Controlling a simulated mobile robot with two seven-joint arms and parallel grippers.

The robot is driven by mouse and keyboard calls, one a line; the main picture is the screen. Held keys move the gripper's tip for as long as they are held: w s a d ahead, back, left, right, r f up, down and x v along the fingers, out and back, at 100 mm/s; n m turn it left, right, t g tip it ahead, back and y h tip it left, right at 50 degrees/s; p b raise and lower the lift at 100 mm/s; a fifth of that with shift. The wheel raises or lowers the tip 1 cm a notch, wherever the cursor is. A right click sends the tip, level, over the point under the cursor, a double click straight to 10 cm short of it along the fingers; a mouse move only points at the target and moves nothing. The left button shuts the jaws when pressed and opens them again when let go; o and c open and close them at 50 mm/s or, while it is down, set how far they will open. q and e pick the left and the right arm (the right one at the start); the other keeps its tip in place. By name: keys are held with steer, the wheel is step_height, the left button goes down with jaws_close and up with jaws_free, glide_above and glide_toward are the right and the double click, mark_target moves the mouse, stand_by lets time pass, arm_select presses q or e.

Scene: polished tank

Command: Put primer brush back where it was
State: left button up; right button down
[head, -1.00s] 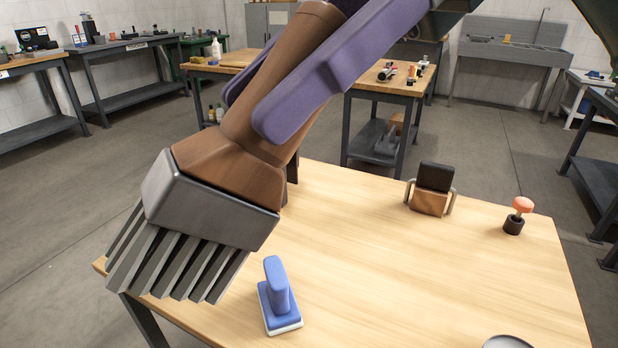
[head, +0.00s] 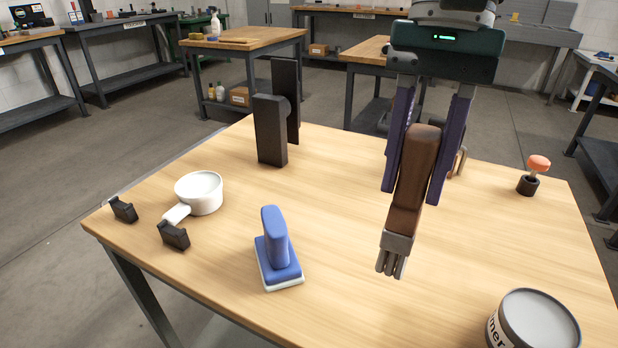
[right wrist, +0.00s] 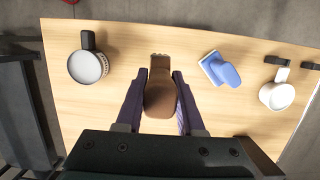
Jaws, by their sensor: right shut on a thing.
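The primer brush has a brown handle (head: 416,170), a grey metal ferrule and grey bristles (head: 391,264). My right gripper (head: 428,190) is shut on the handle, one purple finger on each side. The brush hangs nearly upright with its bristles down, over the right-middle of the wooden table (head: 340,200). In the right wrist view the handle (right wrist: 160,92) shows between the fingers. The primer tin (head: 536,325) stands at the front right, partly cut off, and shows whole in the right wrist view (right wrist: 86,67). My left gripper is not in view.
A blue block tool (head: 278,250) stands left of the brush. A white cup (head: 201,190) and two black brackets (head: 123,209) are at the left. Dark upright plates (head: 270,130) stand at the back. An orange-topped knob (head: 538,163) is at the right. A copper-coloured piece (head: 458,162) is mostly hidden behind my gripper.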

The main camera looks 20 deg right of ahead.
mark_target(395, 248)
steer(key=x, duration=0.3)
steer(key=w+d+b+x, duration=0.1)
steer(key=x, duration=0.3)
steer(key=b+x, duration=0.1)
steer(key=x, duration=0.2)
steer(key=shift+w+d+f, duration=0.3)
steer(key=shift+d+f, duration=0.05)
steer(key=shift+f, duration=0.2)
steer(key=c, duration=0.5)
jaws_free()
steer(key=p+v, duration=0.2)
steer(key=v, duration=1)
steer(key=shift+r, duration=0.15)
steer(key=shift+s, duration=0.1)
